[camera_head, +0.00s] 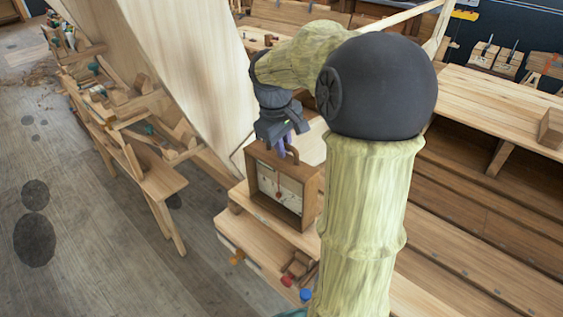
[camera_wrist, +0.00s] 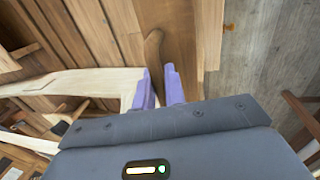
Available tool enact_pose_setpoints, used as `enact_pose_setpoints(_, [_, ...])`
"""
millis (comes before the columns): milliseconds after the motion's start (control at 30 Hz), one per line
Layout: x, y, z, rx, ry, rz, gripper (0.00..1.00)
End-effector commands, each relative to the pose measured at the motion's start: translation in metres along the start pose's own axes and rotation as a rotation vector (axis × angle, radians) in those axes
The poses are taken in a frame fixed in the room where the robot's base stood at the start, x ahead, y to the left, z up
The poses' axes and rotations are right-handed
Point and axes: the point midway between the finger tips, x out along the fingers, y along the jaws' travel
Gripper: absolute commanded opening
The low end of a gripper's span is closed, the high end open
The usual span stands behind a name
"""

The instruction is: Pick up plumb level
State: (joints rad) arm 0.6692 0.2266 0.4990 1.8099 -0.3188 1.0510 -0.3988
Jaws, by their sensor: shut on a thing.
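The plumb level (camera_head: 280,191) is a wooden box frame with a pale dial face and a top handle, in the middle of the head view. It looks upright at the end of a light wooden bench (camera_head: 262,231); I cannot tell whether its base touches. My gripper (camera_head: 287,150) is directly above it, pointing down, with its purple fingers shut on the handle. In the wrist view the fingers (camera_wrist: 160,80) are on either side of the brown handle (camera_wrist: 153,48). Part of the handle is hidden by the fingers.
A large pale curved hull plank (camera_head: 190,60) rises left of my gripper. A long bench with tools (camera_head: 130,125) stands further left, over open floor (camera_head: 90,230). Red and blue knobs (camera_head: 305,295) show below the level. Stepped planking (camera_head: 470,220) fills the right.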

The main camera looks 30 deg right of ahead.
Motion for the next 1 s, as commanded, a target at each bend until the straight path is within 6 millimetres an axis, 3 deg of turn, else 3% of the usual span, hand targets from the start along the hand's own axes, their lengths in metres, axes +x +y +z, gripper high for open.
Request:
enact_pose_setpoints(533, [-0.085, 0.017, -0.001, -0.001, 0.005, 0.003, 0.0])
enact_pose_setpoints(700, [-0.095, 0.019, -0.001, -0.001, 0.003, 0.001, 0.0])
enact_pose_setpoints(1000, [-0.095, 0.019, 0.0, -0.001, 0.003, 0.001, 0.0])
